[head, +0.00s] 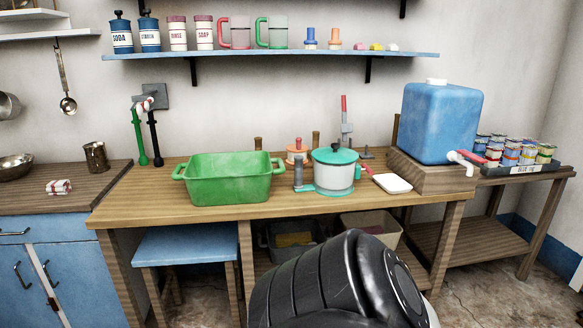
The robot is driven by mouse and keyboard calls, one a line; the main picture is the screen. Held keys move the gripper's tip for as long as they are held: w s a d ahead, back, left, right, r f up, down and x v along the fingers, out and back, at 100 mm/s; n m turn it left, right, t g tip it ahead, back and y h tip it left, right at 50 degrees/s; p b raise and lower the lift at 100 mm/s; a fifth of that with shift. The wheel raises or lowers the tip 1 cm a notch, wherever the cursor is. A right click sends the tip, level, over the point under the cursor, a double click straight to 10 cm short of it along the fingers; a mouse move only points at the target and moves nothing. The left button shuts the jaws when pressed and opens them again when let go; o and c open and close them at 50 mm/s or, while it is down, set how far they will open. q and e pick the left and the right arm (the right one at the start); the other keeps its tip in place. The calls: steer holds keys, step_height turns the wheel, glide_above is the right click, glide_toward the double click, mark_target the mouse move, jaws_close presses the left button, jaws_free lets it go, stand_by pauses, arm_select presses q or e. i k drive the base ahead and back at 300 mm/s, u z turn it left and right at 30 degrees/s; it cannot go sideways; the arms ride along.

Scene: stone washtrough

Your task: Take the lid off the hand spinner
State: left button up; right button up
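The hand spinner (334,178) stands upright on the wooden table, right of the green tub. It has a pale, see-through bowl on a teal base, with a grey post at its left. Its teal lid (335,156) with a small knob sits on top of the bowl and covers the opening. A large black link of my own arm fills the bottom middle of the head view, below and in front of the table edge. Neither of my grippers shows, so their state cannot be seen.
A green tub (228,190) stands left of the spinner. A white dish (392,183) lies to its right, beside a wooden block bearing a blue water tank (440,122). A small orange-topped container (297,153) and a red-handled device (345,125) stand behind. The table front (140,205) is clear.

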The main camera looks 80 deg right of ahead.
mark_target(334, 154)
steer(key=z, duration=3.65)
steer(key=i, duration=0.85)
steer(key=z, duration=0.4)
steer(key=i, duration=0.95)
steer(key=u, duration=0.65)
